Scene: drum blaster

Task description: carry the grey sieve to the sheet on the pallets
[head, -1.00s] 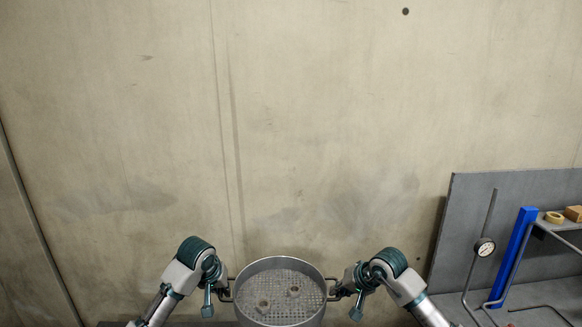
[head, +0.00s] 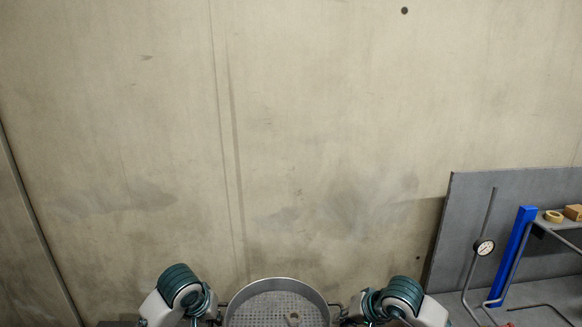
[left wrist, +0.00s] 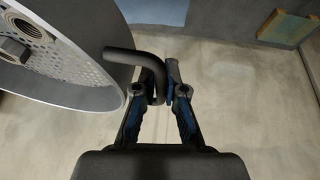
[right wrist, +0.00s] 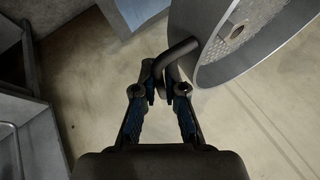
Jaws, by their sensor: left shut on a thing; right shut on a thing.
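The grey sieve (head: 277,291) is round, with a perforated bottom and a handle on each side. It is at the bottom edge of the head view, its lower part cut off. My left gripper (left wrist: 159,85) is shut on one sieve handle (left wrist: 132,55). My right gripper (right wrist: 166,83) is shut on the opposite handle (right wrist: 181,49). The sieve hangs between both grippers. A ring-shaped piece (head: 292,319) lies inside it, and threaded fittings (left wrist: 28,27) show inside it in the left wrist view. The sheet and the pallets cannot be made out in the head view.
A bare concrete wall (head: 300,120) fills most of the head view. At the right are a grey panel (head: 463,215), a gauge (head: 484,247) on a bent pipe, a blue post (head: 512,256) and a shelf with a tape roll (head: 553,216).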

